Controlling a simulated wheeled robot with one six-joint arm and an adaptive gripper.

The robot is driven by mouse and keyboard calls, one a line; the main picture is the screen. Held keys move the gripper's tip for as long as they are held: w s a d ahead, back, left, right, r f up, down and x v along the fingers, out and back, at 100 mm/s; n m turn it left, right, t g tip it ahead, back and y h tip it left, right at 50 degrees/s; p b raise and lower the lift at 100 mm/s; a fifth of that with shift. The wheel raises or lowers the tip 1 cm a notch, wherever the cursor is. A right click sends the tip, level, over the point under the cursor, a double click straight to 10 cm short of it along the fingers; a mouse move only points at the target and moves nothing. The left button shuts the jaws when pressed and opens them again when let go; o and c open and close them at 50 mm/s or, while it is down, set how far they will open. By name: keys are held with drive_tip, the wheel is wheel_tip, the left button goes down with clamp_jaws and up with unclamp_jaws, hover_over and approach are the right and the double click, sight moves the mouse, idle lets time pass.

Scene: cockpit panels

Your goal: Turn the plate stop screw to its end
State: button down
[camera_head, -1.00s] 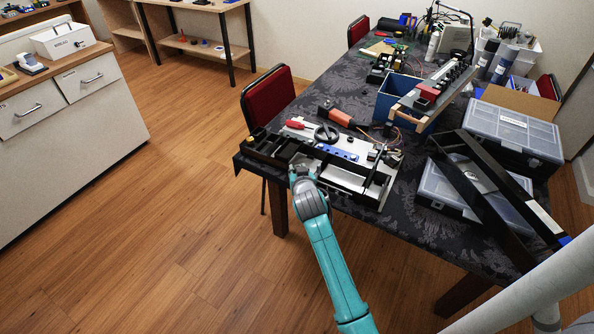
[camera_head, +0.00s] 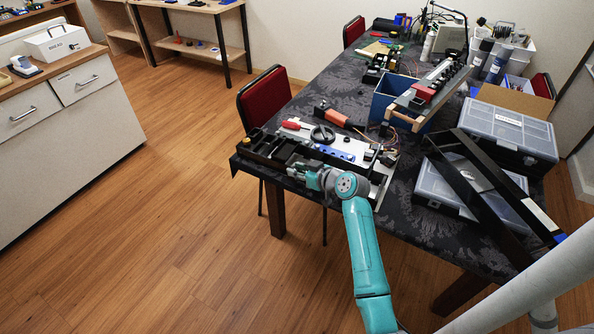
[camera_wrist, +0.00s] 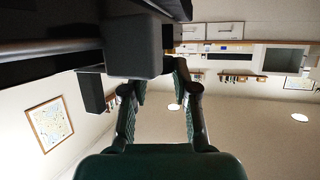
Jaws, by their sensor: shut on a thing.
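The panel (camera_head: 345,145), a long light plate in a black frame, lies on the near left part of the table. My gripper (camera_head: 297,170) is at its front edge, pointing left along the frame. In the wrist view, the fingers of my gripper (camera_wrist: 155,78) reach up to a dark grey block-like part (camera_wrist: 133,47) and are shut on a dark part there. I take it for the plate stop screw, but its outline and how far it is turned cannot be told. In the head view my gripper and arm hide that spot.
A blue bin (camera_head: 385,97) and clear-lidded cases (camera_head: 508,128) stand to the right. A red chair (camera_head: 266,101) is behind. The floor at left is free.

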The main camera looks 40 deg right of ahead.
drive_tip(key=shift+d+f+n+y, duration=0.1)
drive_tip(key=shift+f+n+y, duration=0.05)
drive_tip(key=shift+n+y, duration=0.45)
drive_tip(key=c, duration=0.9)
unclamp_jaws()
